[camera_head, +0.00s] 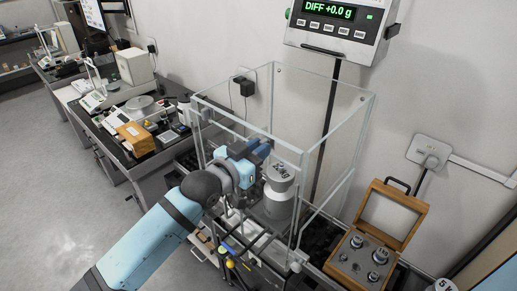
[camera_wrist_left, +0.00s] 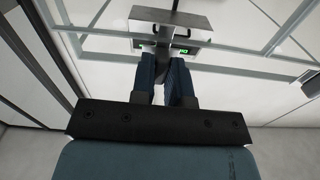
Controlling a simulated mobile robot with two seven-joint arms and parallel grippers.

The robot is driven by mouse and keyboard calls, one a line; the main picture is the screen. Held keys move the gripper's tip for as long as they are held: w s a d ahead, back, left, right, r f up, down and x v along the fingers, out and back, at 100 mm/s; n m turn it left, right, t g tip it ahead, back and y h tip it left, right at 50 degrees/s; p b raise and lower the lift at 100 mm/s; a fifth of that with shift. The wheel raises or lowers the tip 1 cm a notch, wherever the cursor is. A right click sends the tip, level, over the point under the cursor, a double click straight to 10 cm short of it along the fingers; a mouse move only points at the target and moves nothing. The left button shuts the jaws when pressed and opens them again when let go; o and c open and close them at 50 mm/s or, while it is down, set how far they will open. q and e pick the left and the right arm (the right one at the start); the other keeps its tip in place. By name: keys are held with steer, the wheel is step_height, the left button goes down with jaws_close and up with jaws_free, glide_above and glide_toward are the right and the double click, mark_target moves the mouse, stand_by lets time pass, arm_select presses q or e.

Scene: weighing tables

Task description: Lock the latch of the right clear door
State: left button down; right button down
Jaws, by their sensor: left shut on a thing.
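My left gripper (camera_head: 264,147) reaches in from the left at the upper front of the clear case (camera_head: 340,125). I cannot tell whether the latch is locked. A large grey metal weight (camera_head: 280,195) stands inside the case behind the gripper. My right gripper is not in view.
A scale display (camera_head: 332,22) reading "DIFF +0.0 g" is above the case. An open wooden box (camera_head: 387,222) of weights stands at the right. A side bench (camera_head: 118,160) with instruments is at the left. Small levers with coloured knobs (camera_head: 229,262) are below my arm.

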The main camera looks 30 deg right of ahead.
arm_select(q)
steer(key=shift+n, duration=0.3)
stand_by(0.4)
steer(key=c, duration=1.1)
jaws_free()
steer(key=shift+a, duration=0.1)
steer(key=b+v, duration=0.3)
steer(key=v, duration=1)
steer(key=shift+s+a, duration=0.15)
steer(key=shift+a, duration=0.15)
